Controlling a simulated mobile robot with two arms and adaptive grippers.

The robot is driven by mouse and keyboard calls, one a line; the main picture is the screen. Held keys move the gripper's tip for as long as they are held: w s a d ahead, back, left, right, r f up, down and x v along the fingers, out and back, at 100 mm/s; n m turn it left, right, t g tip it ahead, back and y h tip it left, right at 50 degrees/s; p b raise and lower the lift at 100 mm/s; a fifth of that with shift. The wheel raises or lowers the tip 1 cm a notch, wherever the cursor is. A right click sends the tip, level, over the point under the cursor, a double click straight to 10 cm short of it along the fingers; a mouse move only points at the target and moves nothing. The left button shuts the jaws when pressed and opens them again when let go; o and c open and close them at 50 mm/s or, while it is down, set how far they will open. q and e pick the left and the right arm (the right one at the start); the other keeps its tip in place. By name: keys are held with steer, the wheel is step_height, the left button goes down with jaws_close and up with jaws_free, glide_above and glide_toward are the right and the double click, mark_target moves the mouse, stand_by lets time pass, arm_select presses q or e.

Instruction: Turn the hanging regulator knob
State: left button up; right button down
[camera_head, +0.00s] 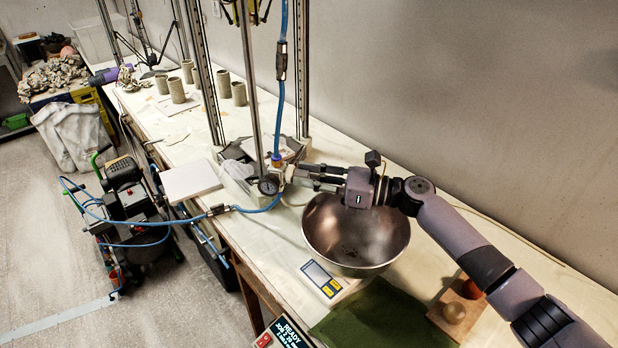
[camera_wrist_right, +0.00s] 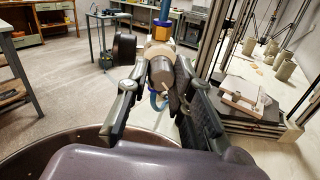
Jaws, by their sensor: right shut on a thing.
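The hanging regulator shows in the head view with a round pressure gauge (camera_head: 268,186) at the end of the blue hose, above the bench edge. My right gripper (camera_head: 298,178) reaches it from the right. In the right wrist view, the two fingers of the gripper (camera_wrist_right: 160,88) are closed on both sides of the grey, round regulator knob (camera_wrist_right: 161,70). The dark back of the gauge (camera_wrist_right: 124,47) is left of the knob there. The knob is mostly hidden by the fingers in the head view. My left gripper is not in view.
A metal bowl (camera_head: 338,240) stands under my right gripper, with a small scale (camera_head: 322,280) in front. Metal frame posts (camera_head: 303,80) rise beside the regulator. Several clay cylinders (camera_head: 177,91) stand farther back. A blue hose (camera_head: 243,209) runs left across the bench edge.

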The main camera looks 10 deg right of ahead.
steer(key=shift+n+b, duration=2.75)
steer(key=shift+n, duration=0.65)
steer(key=c, duration=1.4)
jaws_free()
steer(key=v, duration=1.2)
steer(key=shift+f, duration=0.25)
